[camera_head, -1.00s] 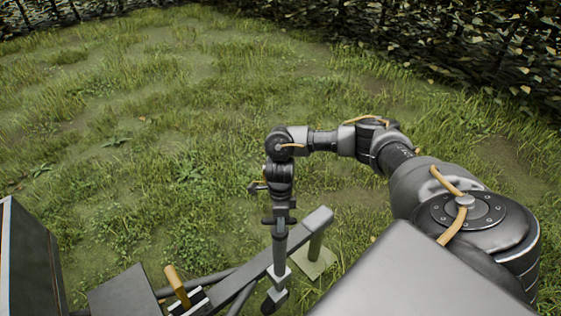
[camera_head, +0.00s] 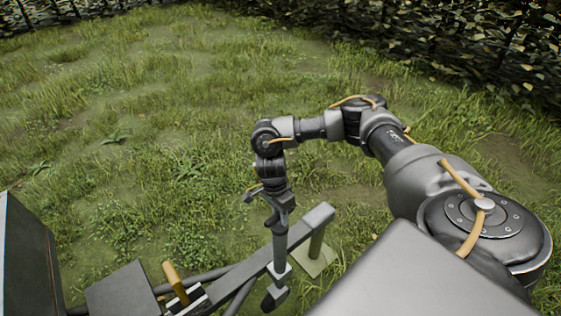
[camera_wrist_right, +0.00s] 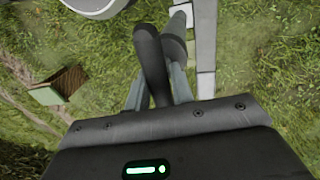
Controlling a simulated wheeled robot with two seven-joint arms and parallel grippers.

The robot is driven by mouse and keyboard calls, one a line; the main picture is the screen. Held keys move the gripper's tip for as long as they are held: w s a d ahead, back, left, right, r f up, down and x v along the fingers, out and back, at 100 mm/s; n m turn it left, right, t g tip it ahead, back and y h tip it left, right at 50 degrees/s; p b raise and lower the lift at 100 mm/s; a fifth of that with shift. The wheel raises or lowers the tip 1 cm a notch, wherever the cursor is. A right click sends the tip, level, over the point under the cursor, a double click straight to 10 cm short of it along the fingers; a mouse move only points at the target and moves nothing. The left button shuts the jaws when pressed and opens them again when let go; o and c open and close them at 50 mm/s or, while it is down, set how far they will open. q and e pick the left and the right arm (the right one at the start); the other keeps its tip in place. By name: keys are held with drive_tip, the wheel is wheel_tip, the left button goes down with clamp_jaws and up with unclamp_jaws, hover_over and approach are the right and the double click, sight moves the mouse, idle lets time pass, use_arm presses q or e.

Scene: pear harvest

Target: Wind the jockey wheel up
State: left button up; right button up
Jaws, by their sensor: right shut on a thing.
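The jockey wheel's upright grey tube (camera_head: 280,244) stands beside the drawbar (camera_head: 313,222). Its dark lower end, the wheel (camera_head: 273,298), shows low in the head view against the grass; whether it touches the ground is unclear. My right gripper (camera_head: 279,208) is at the top of the tube, pointing down. In the right wrist view my right gripper (camera_wrist_right: 155,98) is shut on a dark crank handle (camera_wrist_right: 150,52) between its fingers. The fingers hide the lower part of the handle. The drawbar also shows there as a grey bar (camera_wrist_right: 205,48). My left gripper is not in view.
A short post (camera_head: 316,244) stands under the drawbar's end on a square foot plate (camera_head: 318,265). A yellow-brown lever (camera_head: 174,278) rises from the frame at lower left. A hedge (camera_head: 480,40) runs behind open grass. A brown box-like thing (camera_wrist_right: 68,86) lies left in the wrist view.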

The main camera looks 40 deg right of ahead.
idle(0.5)
drive_tip(key=o, duration=0.9)
drive_tip(key=r, duration=0.3)
drive_tip(key=w+r, duration=0.1)
drive_tip(key=r, duration=0.3)
drive_tip(key=w+r, duration=0.1)
drive_tip(key=r, duration=0.2)
drive_tip(key=shift+w+r, duration=0.1)
drive_tip(key=shift+r, duration=0.2)
